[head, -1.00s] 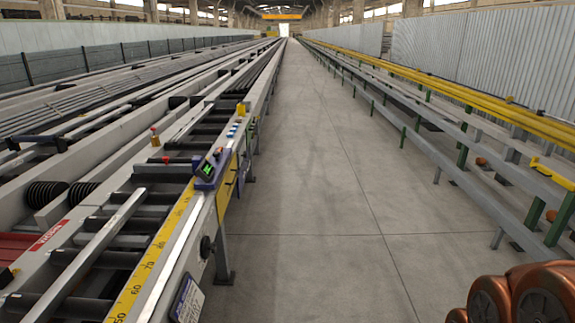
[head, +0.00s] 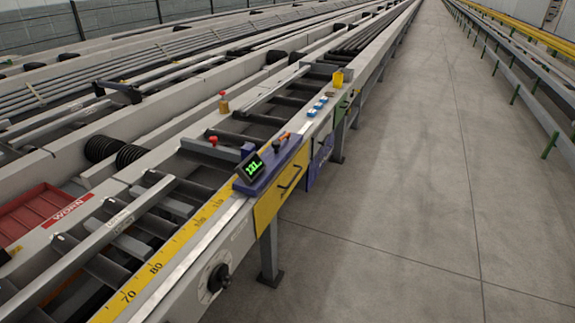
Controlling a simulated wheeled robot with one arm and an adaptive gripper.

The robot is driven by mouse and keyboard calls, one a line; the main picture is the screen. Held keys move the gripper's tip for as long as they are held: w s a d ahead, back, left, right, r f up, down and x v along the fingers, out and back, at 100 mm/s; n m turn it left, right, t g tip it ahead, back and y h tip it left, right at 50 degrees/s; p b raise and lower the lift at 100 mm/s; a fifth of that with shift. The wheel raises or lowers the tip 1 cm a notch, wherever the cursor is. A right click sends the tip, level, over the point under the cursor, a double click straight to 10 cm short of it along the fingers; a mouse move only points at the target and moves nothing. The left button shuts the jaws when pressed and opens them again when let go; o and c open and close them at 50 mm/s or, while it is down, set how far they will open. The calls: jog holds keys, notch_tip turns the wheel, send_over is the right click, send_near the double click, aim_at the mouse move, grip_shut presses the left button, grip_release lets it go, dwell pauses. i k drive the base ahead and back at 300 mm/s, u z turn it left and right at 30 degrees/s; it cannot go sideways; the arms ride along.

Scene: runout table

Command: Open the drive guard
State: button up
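A yellow panel (head: 267,206) with a dark bar handle (head: 290,178) sits upright on the aisle side of the runout table (head: 238,240). It looks shut and flush with the side; it is the likely drive guard, though I can read no label on it. Just beyond it is a smaller purple panel (head: 321,152), also with a dark handle. My gripper is not in view.
A blue unit with a green display (head: 254,168) sits on the rail above the yellow panel. A black knob (head: 218,277) sticks out nearer me. A table leg (head: 269,252) stands below. The concrete aisle (head: 400,200) on the right is clear.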

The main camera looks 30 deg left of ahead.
aim_at(267, 207)
jog(key=u, duration=0.8)
jog(key=i, duration=1)
jog(key=u, duration=1.15)
jog(key=i, duration=0.25)
jog(key=u, duration=0.2)
